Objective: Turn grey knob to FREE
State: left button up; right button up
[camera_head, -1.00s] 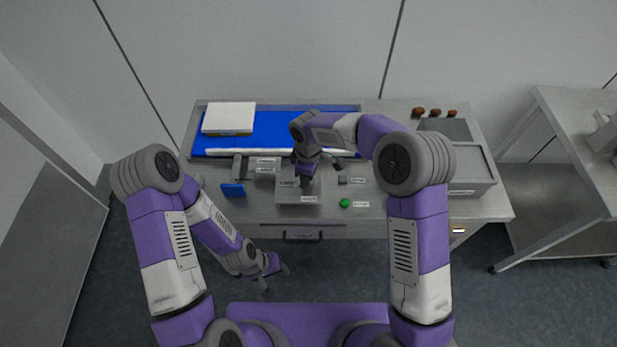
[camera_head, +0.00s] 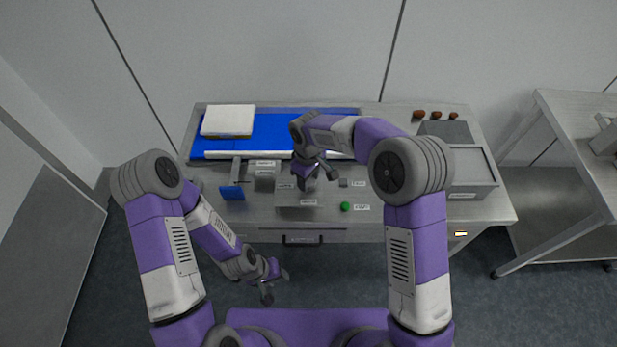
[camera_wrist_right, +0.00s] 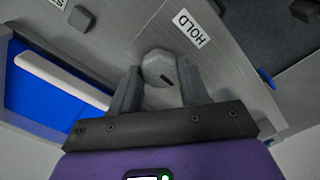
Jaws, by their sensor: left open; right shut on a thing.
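The grey knob (camera_wrist_right: 158,68) is round with a short dark mark on its face, seen in the right wrist view. It sits on a grey box (camera_head: 298,207) on the table. My right gripper (camera_wrist_right: 158,86) is shut on the knob, one finger on each side. The dark mark points to the lower right of that view, while a HOLD label (camera_wrist_right: 190,28) lies above right of the knob. No FREE label can be read. In the head view my right gripper (camera_head: 304,183) covers the knob. My left gripper (camera_head: 270,288) is open and empty in front of the table.
A green button (camera_head: 345,206) and a small grey knob (camera_head: 343,183) are right of the box. A blue flap (camera_head: 231,192) stands at left. A blue belt (camera_head: 275,122) with a white box (camera_head: 228,119) runs behind. Grey bins (camera_head: 467,192) stand at right.

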jog(key=shift+r, duration=0.1)
jog(key=o, duration=1.1)
jog(key=shift+c, duration=0.2)
notch_tip(320, 180, up, 8)
jog(key=shift+f, duration=0.25)
